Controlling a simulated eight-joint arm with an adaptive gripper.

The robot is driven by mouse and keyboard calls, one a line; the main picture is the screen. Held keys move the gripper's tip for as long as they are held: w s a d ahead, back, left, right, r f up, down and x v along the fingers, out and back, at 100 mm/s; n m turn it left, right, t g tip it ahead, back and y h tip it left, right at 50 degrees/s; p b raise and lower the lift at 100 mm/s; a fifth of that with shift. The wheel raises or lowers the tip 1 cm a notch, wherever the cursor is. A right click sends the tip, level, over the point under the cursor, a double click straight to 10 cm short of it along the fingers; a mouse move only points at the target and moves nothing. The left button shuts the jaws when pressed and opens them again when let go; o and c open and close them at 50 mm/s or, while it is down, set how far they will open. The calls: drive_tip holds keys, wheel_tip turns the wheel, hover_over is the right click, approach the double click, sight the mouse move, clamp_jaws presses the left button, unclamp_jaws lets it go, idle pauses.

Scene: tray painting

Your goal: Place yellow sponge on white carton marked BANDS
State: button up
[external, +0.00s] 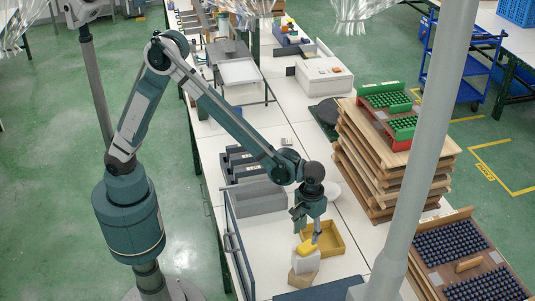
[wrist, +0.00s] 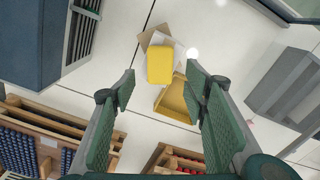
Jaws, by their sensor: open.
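The yellow sponge (external: 306,246) appears to lie on top of the white carton (external: 306,263); no lettering is readable on the carton. In the wrist view the sponge (wrist: 160,64) lies ahead between my fingertips, with a white edge of the carton (wrist: 179,54) showing beside it. My gripper (external: 308,229) is open, pointing down just above the sponge. In the wrist view my gripper's (wrist: 160,72) two green fingers are spread wide with nothing between them. I cannot tell the exact gap to the sponge.
A brown cardboard box (external: 302,279) sits under or beside the carton. A yellow tray (external: 335,242) stands right behind it. A grey bin (external: 260,200) stands to the left. Stacked wooden trays (external: 375,165) rise on the right. White table shows around the boxes.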

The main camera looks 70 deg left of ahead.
drive_tip(key=shift+r, duration=2.4)
drive_tip(key=s+a+r+m+t, duration=0.1)
drive_tip(key=s+a+r, duration=0.2)
drive_tip(key=a+r, duration=0.35)
drive_tip(key=s+a+r+t+h, duration=0.1)
drive_tip(key=s+a+r, duration=0.25)
drive_tip(key=a, duration=0.65)
drive_tip(key=s+a+r+m+t, duration=0.1)
drive_tip(key=s+a+r, duration=0.1)
drive_tip(key=a+r, duration=0.55)
drive_tip(key=s+a+m+t+y, duration=0.1)
drive_tip(key=s+a+t, duration=0.3)
drive_tip(key=s+a, duration=1.3)
drive_tip(key=shift+s+a+f+m, duration=0.2)
drive_tip(key=shift+a+f+m, duration=0.4)
drive_tip(key=shift+a, duration=0.5)
